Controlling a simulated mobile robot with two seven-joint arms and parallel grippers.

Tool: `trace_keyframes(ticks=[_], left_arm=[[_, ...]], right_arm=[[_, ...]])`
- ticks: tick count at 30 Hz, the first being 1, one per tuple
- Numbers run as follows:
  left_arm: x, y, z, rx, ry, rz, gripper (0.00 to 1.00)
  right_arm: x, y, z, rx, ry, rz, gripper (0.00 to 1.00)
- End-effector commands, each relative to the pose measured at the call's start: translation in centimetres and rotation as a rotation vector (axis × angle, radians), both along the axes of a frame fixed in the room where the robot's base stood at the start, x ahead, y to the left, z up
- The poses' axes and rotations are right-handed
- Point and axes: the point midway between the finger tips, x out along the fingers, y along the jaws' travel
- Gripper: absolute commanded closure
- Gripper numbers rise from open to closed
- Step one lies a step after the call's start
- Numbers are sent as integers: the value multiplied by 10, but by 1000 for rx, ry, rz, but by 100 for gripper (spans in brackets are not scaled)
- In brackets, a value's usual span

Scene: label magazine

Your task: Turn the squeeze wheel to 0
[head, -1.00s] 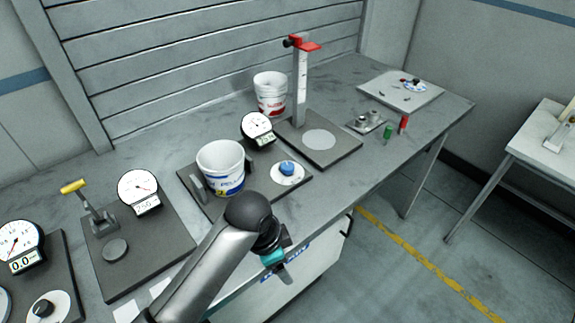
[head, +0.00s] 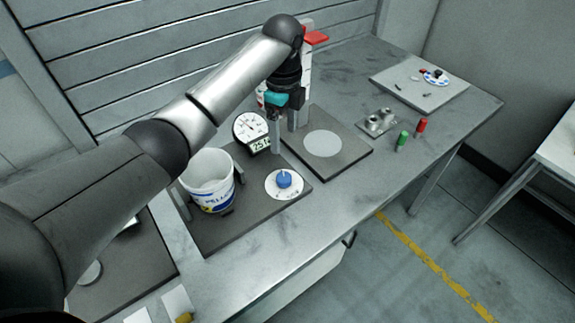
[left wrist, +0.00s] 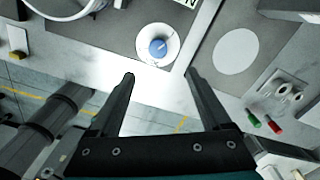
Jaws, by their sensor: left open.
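The squeeze wheel is a blue knob (head: 284,180) on a white round dial at the front right of a dark plate (head: 240,225). It also shows in the left wrist view (left wrist: 158,47), ahead of the fingertips. A white tub (head: 208,182) with blue print stands on the same plate, beside a grey jaw. A round gauge (head: 251,128) with a digital readout stands behind; its digits are hard to read. My left gripper (head: 276,143) is open and empty, pointing down above and behind the knob, apart from it. Its two fingers (left wrist: 160,76) are spread. My right gripper is not in view.
A second dark plate (head: 345,165) with a pale disc and an upright red-topped post stands to the right. Beyond it are metal parts (head: 376,122), a green cylinder (head: 402,140) and a red one (head: 421,126). The table's front edge is close to the knob.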

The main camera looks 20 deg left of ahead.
Motion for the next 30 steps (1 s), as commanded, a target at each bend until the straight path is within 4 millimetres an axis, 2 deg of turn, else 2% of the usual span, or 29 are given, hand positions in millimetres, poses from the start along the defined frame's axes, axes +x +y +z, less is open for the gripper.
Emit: trace_keyframes(ticks=[6,8,18,24,30], left_arm=[[-2,0,-39,1,6,1,19],[-2,0,-52,2,6,1,19],[-2,-1,-123,1,3,1,19],[-1,-1,-143,0,1,2,19],[-1,-1,-148,0,-1,1,19]], right_arm=[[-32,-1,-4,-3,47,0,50],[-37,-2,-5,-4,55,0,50],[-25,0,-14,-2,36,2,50],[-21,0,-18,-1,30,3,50],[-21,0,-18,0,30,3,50]])
